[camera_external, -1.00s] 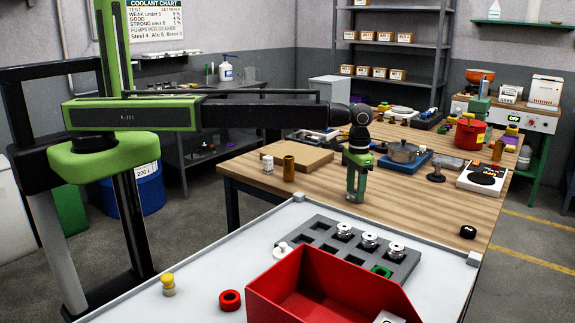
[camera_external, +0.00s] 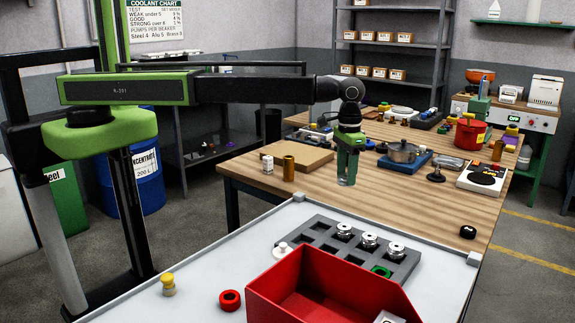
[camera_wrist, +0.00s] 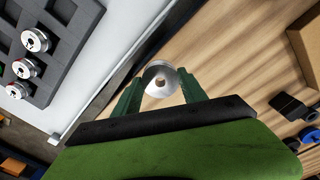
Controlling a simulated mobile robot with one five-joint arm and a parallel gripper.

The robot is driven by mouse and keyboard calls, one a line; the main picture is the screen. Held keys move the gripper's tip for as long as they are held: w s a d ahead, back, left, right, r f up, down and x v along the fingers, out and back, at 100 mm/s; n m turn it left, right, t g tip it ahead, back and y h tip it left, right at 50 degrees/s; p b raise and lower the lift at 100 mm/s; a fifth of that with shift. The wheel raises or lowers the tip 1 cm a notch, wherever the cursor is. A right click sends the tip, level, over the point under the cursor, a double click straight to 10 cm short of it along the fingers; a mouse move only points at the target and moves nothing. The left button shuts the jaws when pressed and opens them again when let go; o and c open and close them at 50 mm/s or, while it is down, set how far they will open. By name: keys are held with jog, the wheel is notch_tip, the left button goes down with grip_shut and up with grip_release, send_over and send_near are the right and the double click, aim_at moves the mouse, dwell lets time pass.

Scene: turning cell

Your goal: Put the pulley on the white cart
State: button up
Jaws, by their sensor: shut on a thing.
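My gripper (camera_external: 347,170) is shut on a silver pulley (camera_wrist: 158,83), a round disc with a central hole seen between the fingertips in the wrist view. In the external view the pulley is too small to make out between the fingers. My gripper hangs above the front part of the wooden bench, just beyond the far edge of the white cart (camera_external: 215,263). The cart's pale top also shows in the wrist view (camera_wrist: 117,50), left of the pulley.
On the cart are a grey slotted tray (camera_external: 313,234) with several silver parts, a red bin (camera_external: 285,283), a red ring (camera_external: 230,299) and a yellow part (camera_external: 168,284).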

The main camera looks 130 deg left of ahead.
jog(key=d, duration=0.1)
jog(key=d+r+p, duration=0.1)
jog(key=d+r, duration=0.1)
jog(key=d, duration=0.1)
jog(key=shift+w+d+r, duration=0.1)
jog(key=shift+r, duration=0.15)
